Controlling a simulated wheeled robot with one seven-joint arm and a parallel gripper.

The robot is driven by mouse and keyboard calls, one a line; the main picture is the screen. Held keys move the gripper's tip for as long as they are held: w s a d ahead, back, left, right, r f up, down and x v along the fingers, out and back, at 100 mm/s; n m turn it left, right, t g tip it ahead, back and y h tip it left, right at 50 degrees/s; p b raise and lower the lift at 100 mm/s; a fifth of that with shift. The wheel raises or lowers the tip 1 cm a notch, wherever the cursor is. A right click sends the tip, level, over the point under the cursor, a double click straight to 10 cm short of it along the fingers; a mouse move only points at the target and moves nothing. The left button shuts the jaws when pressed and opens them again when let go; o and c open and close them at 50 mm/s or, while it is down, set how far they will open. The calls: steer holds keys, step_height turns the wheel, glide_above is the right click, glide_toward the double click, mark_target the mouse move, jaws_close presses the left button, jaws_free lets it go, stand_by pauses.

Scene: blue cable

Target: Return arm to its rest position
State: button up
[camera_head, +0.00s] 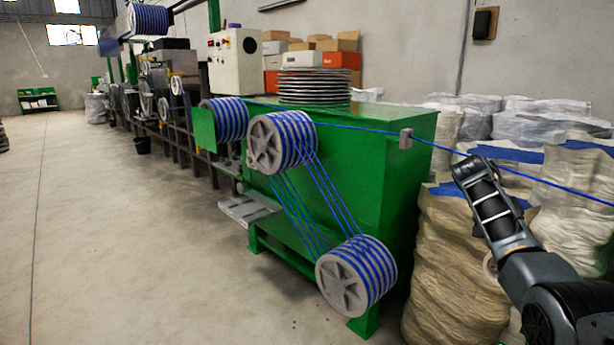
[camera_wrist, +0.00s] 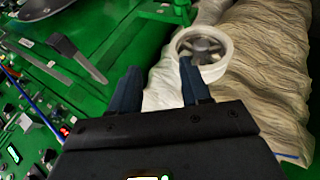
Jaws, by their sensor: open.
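My gripper (camera_wrist: 158,72) is open in the wrist view, with its two dark fingers apart and nothing seen between them. In the head view my arm rises from the lower right corner, in front of the sacks; its fingers cannot be made out there. The blue cable (camera_head: 350,127) runs from the grooved wheels past a small grey block (camera_head: 405,138) and on to the right edge, passing close to the upper end of my arm in the picture. A stretch of blue cable (camera_wrist: 42,116) also shows in the wrist view, left of the fingers.
A green machine (camera_head: 370,190) carries striped pulleys (camera_head: 355,275). Bulky sacks (camera_head: 455,270) crowd the right side beside my arm. In the wrist view a white ring-shaped roll (camera_wrist: 222,68) lies beyond the fingertips, beside a sack (camera_wrist: 268,75). Open floor (camera_head: 130,240) is at the left.

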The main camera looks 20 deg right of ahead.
steer(key=a+f+n+t, duration=0.2)
steer(key=a+f+t, duration=0.1)
steer(key=a+f, duration=0.55)
steer(key=a+f+n+t, duration=0.25)
steer(key=a+f, duration=0.35)
steer(key=f, duration=0.6)
steer(key=s+a+f+n+t+y, duration=0.1)
steer(key=s+a+f+n+t, duration=0.1)
steer(key=s+a+f, duration=0.5)
steer(key=s+a+f+n+t+y, duration=0.1)
steer(key=s+a+f+n+t, duration=0.3)
steer(key=a, duration=0.6)
steer(key=s+a+r+t+y, duration=0.1)
steer(key=s+a+r, duration=0.35)
steer(key=s, duration=0.35)
steer(key=s+a+r+t+y, duration=0.25)
steer(key=s+a, duration=0.35)
steer(key=s, duration=0.3)
steer(key=s+a+r+t, duration=0.1)
steer(key=s+r, duration=0.3)
steer(key=r, duration=0.3)
steer(key=s+a+r+n+t+y, duration=0.1)
steer(key=s+a+r, duration=0.1)
steer(key=s+r, duration=0.3)
steer(key=s+a+r+t, duration=0.1)
steer(key=s+r, duration=0.3)
steer(key=r, duration=0.6)
steer(key=shift+s+a+r+t, duration=0.15)
steer(key=shift+s+r+t, duration=0.05)
steer(key=shift+t, duration=0.2)
